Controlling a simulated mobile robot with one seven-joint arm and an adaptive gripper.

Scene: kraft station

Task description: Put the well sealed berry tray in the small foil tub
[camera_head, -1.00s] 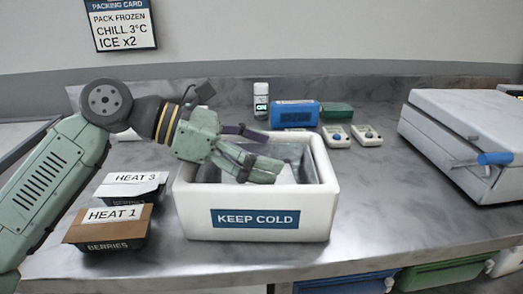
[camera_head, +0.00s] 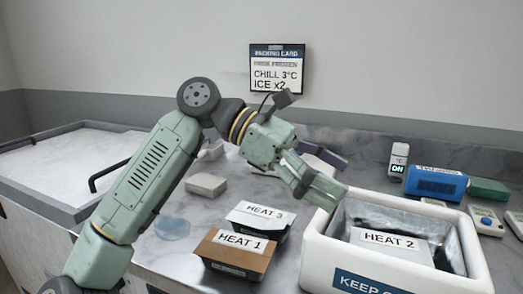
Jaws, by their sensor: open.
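The foil-lined white tub (camera_head: 322,256) with a blue "KEEP COLD" label is at the lower right. A tray labelled "HEAT 2" (camera_head: 388,255) lies inside it, with a pale grey lid and white label. Outside, to the tub's left, the "HEAT 1" tray (camera_head: 238,271) has a brown lid over a black base. Behind it stands the "HEAT 3" tray (camera_head: 246,230), with a pale lid that looks tilted. How well each lid is sealed is hard to tell. My gripper (camera_head: 336,175) is open and empty, above the tub's back left rim, apart from the trays.
A blue cylinder (camera_head: 436,182), a white device reading "ON" (camera_head: 398,162), a green block (camera_head: 488,191) and small white devices (camera_head: 486,220) stand behind and right of the tub. A small white block (camera_head: 206,186) lies left of my gripper. A packing card (camera_head: 277,70) hangs on the wall.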

